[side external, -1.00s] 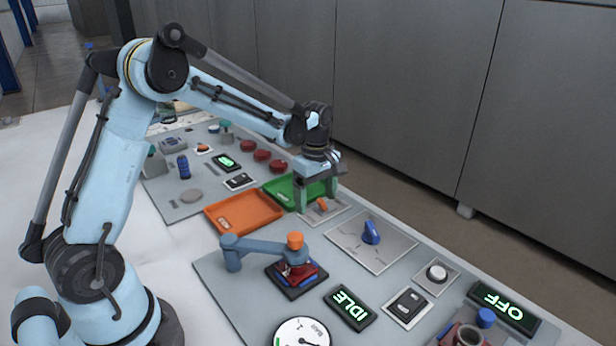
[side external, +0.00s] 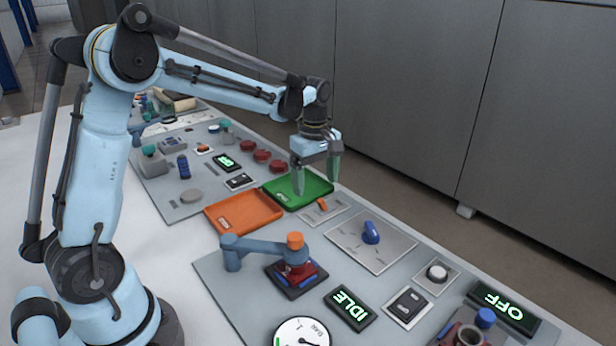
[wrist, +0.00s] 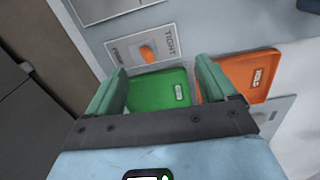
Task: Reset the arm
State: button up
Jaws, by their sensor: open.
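My gripper (side external: 316,176) is open and empty, with its two green fingers pointing down above the green tray (side external: 318,186). In the wrist view the gripper's fingers (wrist: 165,82) stand apart on either side of the green tray (wrist: 160,92). The orange lever switch (side external: 322,204) on its small plate sits just right of the green tray in the side view. It also shows ahead of the fingers in the wrist view (wrist: 147,54). My fingers look apart from the tray and the switch.
The orange tray (side external: 243,212) lies beside the green one. A blue knob (side external: 371,232) on a plate, a small blue swing arm with an orange cap (side external: 295,240), an IDLE display (side external: 350,308) and an OFF display (side external: 503,307) stand nearer. Red buttons (side external: 262,155) lie farther back. Space above the panel is clear.

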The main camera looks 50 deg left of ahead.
jog(key=s+d+r+m+t, duration=0.2)
jog(key=s+d+m+t, duration=0.1)
jog(key=s+m, duration=0.4)
jog(key=s+d+r+m+t, duration=0.2)
jog(key=s+d+m+t, duration=0.1)
jog(key=s+m, duration=0.5)
jog(key=shift+d+r+m+t, duration=0.4)
jog(key=shift+d+m, duration=0.35)
jog(key=shift+m, duration=0.35)
